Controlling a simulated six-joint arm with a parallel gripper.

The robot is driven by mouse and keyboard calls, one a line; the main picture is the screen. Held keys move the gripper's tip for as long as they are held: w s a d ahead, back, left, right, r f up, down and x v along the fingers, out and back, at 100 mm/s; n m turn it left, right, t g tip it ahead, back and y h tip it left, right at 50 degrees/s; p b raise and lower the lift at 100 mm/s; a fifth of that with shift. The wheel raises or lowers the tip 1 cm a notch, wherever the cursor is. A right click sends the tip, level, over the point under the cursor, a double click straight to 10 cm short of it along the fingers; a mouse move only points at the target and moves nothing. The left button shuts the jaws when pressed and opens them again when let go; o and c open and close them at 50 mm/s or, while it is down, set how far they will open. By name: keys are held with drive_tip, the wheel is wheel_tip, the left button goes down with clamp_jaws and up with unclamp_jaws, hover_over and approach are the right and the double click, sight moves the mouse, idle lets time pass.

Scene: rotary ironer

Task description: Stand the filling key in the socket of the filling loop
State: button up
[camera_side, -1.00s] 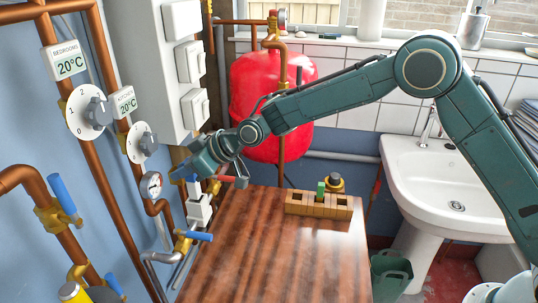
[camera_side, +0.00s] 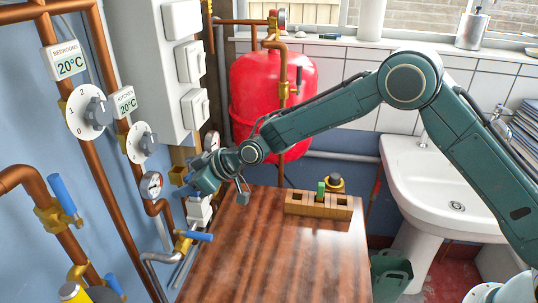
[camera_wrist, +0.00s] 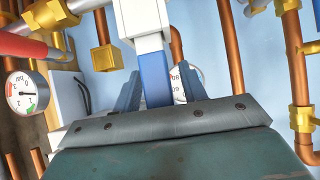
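The filling key shows in the wrist view as an upright blue bar (camera_wrist: 156,80) between the fingers of my gripper (camera_wrist: 160,88). A gap with a dial behind it shows between the bar and the right finger, so the gripper looks open around the key. The blue bar meets a white stepped block (camera_wrist: 140,18), the filling loop's socket part; how deep the key sits is hidden. In the side view my gripper (camera_side: 190,190) is low at the pipework, just above the white block (camera_side: 199,212), and covers the key.
A wooden rack (camera_side: 300,203) with a green piece (camera_side: 321,188) stands on the brown worktop (camera_side: 275,255). A pressure gauge (camera_side: 151,185), a blue-handled valve (camera_side: 198,236) and copper pipes crowd my gripper. The red vessel (camera_side: 270,90) stands behind. The front worktop is clear.

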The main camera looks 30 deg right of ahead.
drive_tip(key=shift+r, duration=0.1)
drive_tip(key=shift+r, duration=0.1)
drive_tip(key=v, duration=1.2)
idle(0.4)
drive_tip(key=shift+r, duration=0.1)
idle(0.4)
drive_tip(key=s+d+r+m+h, duration=0.2)
drive_tip(key=s+d+r, duration=0.3)
drive_tip(key=s+d, duration=0.3)
drive_tip(key=s+d+r+m+h, duration=0.2)
drive_tip(key=s+d+r+h, duration=0.1)
drive_tip(key=s+d+r, duration=0.4)
drive_tip(key=s+d+f+m+h, duration=0.1)
drive_tip(key=s+d, duration=0.2)
drive_tip(key=s, duration=0.4)
drive_tip(key=s+d+m+g+h, duration=0.1)
drive_tip(key=s+d+m, duration=0.1)
drive_tip(key=s+d, duration=0.2)
drive_tip(key=s+d+f+m+g+h, duration=0.1)
drive_tip(key=s+d+m, duration=0.1)
drive_tip(key=s, duration=0.8)
drive_tip(key=shift+d+f, duration=0.3)
drive_tip(key=shift+d, duration=0.6)
